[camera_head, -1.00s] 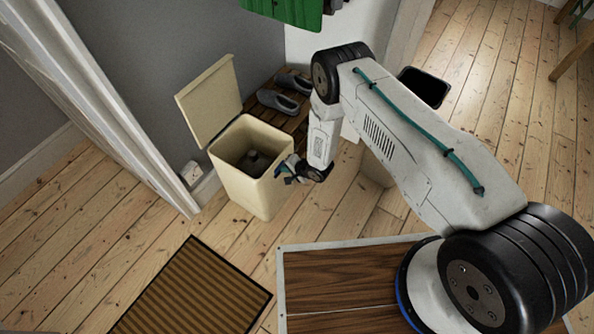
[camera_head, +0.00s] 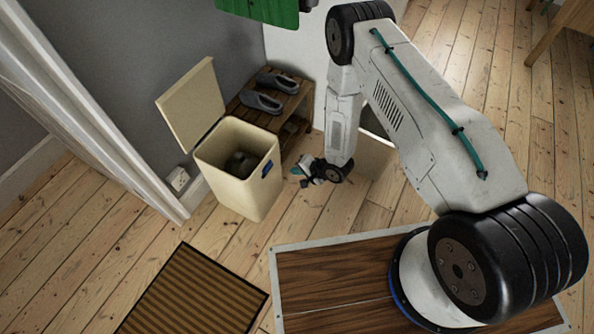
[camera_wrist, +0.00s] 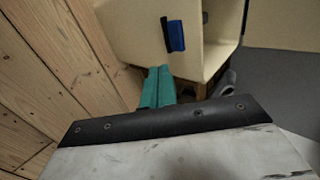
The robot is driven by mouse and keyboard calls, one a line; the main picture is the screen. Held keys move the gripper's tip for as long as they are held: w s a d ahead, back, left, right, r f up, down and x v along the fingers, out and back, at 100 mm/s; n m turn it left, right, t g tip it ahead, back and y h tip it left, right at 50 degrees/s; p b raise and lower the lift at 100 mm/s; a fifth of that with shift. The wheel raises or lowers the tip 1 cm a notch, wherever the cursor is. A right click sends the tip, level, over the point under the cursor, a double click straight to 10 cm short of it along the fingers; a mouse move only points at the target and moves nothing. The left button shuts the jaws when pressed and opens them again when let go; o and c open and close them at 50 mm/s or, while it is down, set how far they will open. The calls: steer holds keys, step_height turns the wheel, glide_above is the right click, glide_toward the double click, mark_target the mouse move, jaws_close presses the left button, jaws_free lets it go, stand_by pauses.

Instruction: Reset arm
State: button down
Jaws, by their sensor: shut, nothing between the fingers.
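My gripper (camera_head: 299,173) is shut and empty, with its teal fingers together. It hangs over the floor just right of a cream bin, apart from it. In the wrist view the shut teal fingers (camera_wrist: 157,88) point toward the bin (camera_wrist: 130,30). My arm reaches out from the lower right and bends down at the elbow.
The open cream bin (camera_head: 230,192) holds a dark rounded object (camera_head: 241,163). A wooden rack (camera_head: 272,121) with grey shoes (camera_head: 262,100) stands behind it by the wall. A brown striped mat (camera_head: 195,295) lies at lower left. Bare floorboards (camera_head: 100,215) lie left of the bin.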

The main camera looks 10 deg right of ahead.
stand_by(0.4)
steer(key=s+d+n+g+h, duration=0.4)
steer(key=s+d+h, duration=0.15)
steer(key=d, duration=0.25)
steer(key=s+d+r+n+g+h, duration=0.15)
steer(key=d+r, duration=0.25)
steer(key=r, duration=0.9)
steer(key=d+r+n+g+h, duration=0.2)
steer(key=d+r, duration=0.2)
steer(key=r, duration=0.8)
steer(key=s+r+t, duration=0.1)
steer(key=s+r, duration=0.6)
steer(key=r, duration=0.5)
steer(key=s+d+r+t+y, duration=0.1)
steer(key=s+r, duration=0.7)
steer(key=r, duration=0.5)
steer(key=s+d+r+t, duration=0.1)
steer(key=s+r, duration=0.6)
steer(key=r, duration=0.6)
steer(key=shift+s, duration=0.2)
